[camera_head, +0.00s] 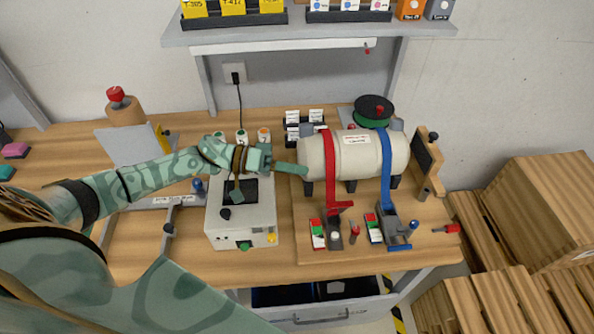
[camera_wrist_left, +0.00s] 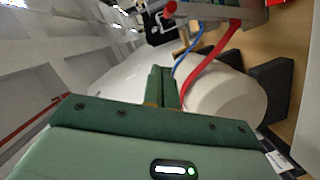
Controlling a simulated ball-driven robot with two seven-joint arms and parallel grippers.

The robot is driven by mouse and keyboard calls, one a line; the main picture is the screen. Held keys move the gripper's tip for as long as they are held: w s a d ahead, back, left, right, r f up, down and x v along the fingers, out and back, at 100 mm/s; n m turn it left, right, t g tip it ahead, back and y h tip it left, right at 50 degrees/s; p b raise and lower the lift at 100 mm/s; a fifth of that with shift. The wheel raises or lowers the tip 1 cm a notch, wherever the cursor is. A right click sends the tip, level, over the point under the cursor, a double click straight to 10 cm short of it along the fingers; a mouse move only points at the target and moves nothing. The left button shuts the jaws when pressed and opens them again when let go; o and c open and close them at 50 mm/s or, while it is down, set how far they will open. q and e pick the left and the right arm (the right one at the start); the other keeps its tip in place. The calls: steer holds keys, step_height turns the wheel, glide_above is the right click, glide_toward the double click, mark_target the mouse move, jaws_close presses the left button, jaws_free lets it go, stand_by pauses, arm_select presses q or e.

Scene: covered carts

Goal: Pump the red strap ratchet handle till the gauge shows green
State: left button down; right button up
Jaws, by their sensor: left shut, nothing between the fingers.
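A red strap (camera_head: 331,170) runs over the white tank (camera_head: 355,152) down to the red-handled ratchet (camera_head: 336,225). Its red handle (camera_head: 341,207) sits at the top of the ratchet. A small red, green and white gauge (camera_head: 318,234) stands just left of it; its reading is too small to tell. My left gripper (camera_head: 303,169) is shut and empty at the tank's left end, above and left of the ratchet. In the left wrist view the shut fingers (camera_wrist_left: 164,88) point toward the tank (camera_wrist_left: 232,100) and the red strap (camera_wrist_left: 212,55). My right gripper is not in view.
A blue strap (camera_head: 387,170) with its own ratchet (camera_head: 393,228) and gauge (camera_head: 373,228) lies to the right. A grey box device (camera_head: 242,215) stands under my left forearm. A screwdriver-like red-handled tool (camera_head: 447,229) lies near the right edge. Wooden crates (camera_head: 545,210) stand beyond.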

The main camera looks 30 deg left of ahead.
arm_select(q)
steer(key=d+f, duration=0.1)
steer(key=d, duration=0.4)
steer(key=d+f, duration=0.1)
steer(key=d, duration=0.2)
steer(key=shift+w+f, duration=0.3)
steer(key=shift+w, duration=0.1)
steer(key=shift+s+d+f, duration=0.2)
steer(key=shift+s+f, duration=0.15)
steer(key=shift+s, duration=0.1)
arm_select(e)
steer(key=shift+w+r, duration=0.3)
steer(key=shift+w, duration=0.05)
arm_select(q)
steer(key=shift+s+p, duration=0.1)
steer(key=shift+p, duration=0.25)
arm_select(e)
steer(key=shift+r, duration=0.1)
